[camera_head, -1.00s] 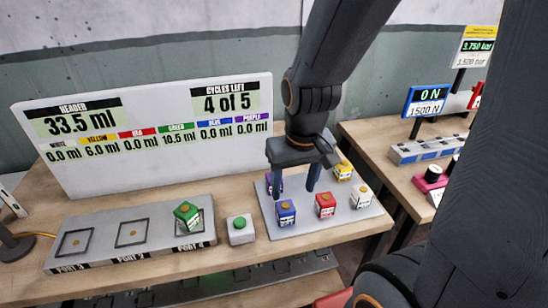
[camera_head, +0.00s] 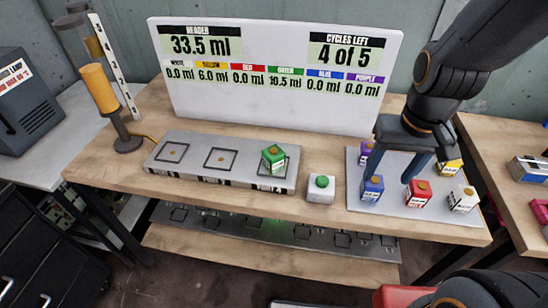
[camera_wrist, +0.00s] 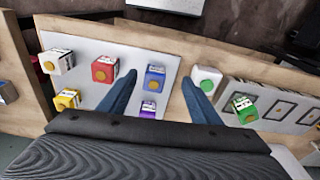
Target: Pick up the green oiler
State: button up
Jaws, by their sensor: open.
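The green oiler (camera_head: 273,157) is a small green block with an orange-brown cap. It sits turned at an angle on the rightmost square pad of the grey port strip (camera_head: 197,170). It also shows in the wrist view (camera_wrist: 243,107), to the right of my fingers. My gripper (camera_head: 392,180) is open and empty, pointing down over the light grey plate to the right of the green oiler. In the wrist view my gripper's fingers (camera_wrist: 160,92) are spread wide, with the blue and purple oilers showing between them.
The grey plate (camera_head: 438,208) holds blue (camera_head: 372,188), red (camera_head: 418,193), white (camera_head: 463,199), yellow (camera_head: 453,166) and purple oilers. A box with a green button (camera_head: 321,187) stands between plate and strip. A white display board (camera_head: 280,110) rises behind. An amber cylinder stand (camera_head: 100,88) is at left.

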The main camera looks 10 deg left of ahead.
aim_at(273, 158)
jog(key=z, duration=1.75)
jog(key=k, duration=1.1)
jog(key=u, duration=2.2)
jog(key=i, duration=0.5)
